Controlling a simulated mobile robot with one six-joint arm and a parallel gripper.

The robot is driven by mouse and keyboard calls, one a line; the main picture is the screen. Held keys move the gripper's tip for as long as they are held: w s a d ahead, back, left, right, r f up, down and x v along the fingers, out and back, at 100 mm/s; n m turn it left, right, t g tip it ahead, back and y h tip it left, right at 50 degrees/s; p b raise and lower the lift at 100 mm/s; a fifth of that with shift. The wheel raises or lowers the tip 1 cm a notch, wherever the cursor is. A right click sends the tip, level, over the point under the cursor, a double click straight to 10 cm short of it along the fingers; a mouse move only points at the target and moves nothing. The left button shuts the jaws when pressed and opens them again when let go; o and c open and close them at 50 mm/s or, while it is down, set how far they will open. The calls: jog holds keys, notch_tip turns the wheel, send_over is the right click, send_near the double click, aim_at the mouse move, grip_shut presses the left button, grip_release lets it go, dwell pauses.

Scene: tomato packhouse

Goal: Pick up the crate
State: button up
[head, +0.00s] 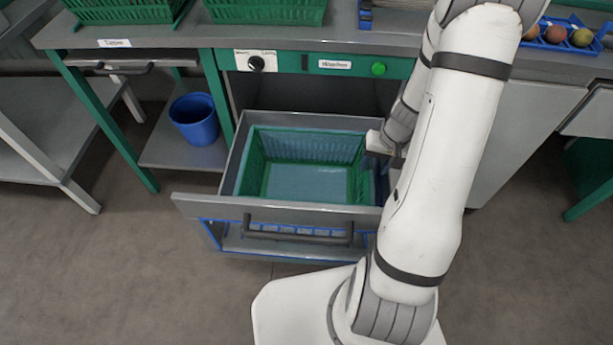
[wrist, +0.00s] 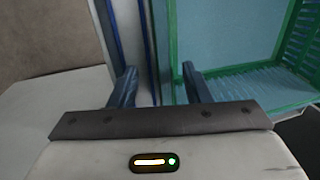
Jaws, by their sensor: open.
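A green mesh-walled crate (head: 310,147) sits inside an open grey drawer (head: 279,211). It looks empty, with a pale blue bottom. My gripper (head: 377,145) is at the drawer's right side, beside the crate's right end; my arm hides part of it and the crate's right end. In the wrist view my gripper (wrist: 157,86) is open, with its two dark fingers apart and nothing held. The crate (wrist: 262,98) is on the right there, and the right finger overlaps its near edge. I cannot tell whether the fingers touch it.
The drawer front carries a dark bar handle (head: 298,232). A counter (head: 190,37) runs above, with green crates (head: 265,11) at the back left and a blue tray of tomatoes (head: 567,36) at the right. A blue bucket (head: 194,119) stands on a low shelf. Floor is clear at the left.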

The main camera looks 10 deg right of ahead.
jog(key=b+x, duration=0.1)
jog(key=x, duration=0.3)
jog(key=shift+a, duration=0.2)
jog(key=shift+c, duration=0.3)
grip_shut()
